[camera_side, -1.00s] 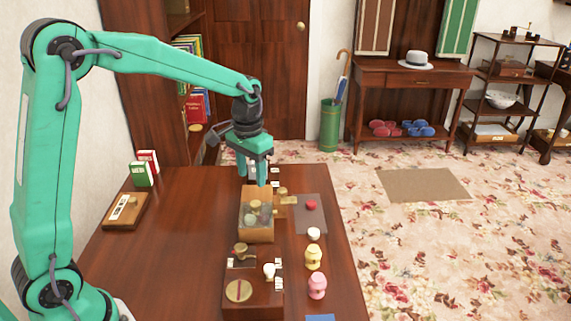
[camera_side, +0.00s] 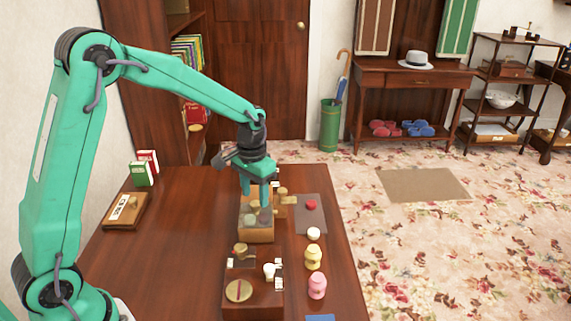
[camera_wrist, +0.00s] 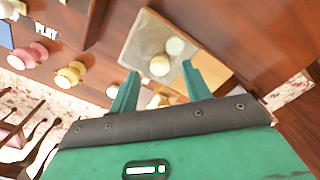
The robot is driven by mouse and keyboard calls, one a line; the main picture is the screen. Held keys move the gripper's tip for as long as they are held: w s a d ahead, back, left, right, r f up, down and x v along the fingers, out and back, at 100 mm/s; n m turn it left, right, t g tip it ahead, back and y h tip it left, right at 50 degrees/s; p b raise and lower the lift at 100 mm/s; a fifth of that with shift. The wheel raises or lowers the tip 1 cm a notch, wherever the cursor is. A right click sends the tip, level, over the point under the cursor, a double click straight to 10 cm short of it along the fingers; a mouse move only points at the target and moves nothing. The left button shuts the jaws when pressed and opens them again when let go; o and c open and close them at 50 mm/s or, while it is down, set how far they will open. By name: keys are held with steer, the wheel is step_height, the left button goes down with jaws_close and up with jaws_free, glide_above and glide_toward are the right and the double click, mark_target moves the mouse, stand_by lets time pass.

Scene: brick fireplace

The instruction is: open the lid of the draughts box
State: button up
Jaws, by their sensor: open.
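The wooden box with a see-through top and pale round pieces under it, which I take as the draughts box (camera_side: 257,235), stands mid-table in the side view. Its clear top (camera_wrist: 146,40) looks shut in the wrist view, with the round pieces (camera_wrist: 160,65) showing through. My gripper (camera_side: 256,200) points down over the far part of this box, its fingers apart and empty. In the wrist view my gripper (camera_wrist: 160,68) has its fingertips overlapping the box's near edge. I cannot tell whether they touch it. A tan knob (camera_side: 282,192) is beside the box's far right corner.
A darker box with a brass disc (camera_side: 238,290) stands in front. A grey mat with a red piece (camera_side: 311,205), a white piece (camera_side: 313,234), a yellow figure (camera_side: 313,258) and a pink figure (camera_side: 317,286) line the right side.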

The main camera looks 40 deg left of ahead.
steer(key=shift+f, duration=1.1)
steer(key=shift+c, duration=0.5)
jaws_close()
steer(key=shift+w+a+r, duration=0.1)
steer(key=shift+w+a, duration=2.95)
steer(key=shift+o, duration=0.5)
jaws_free()
steer(key=shift+r, duration=0.1)
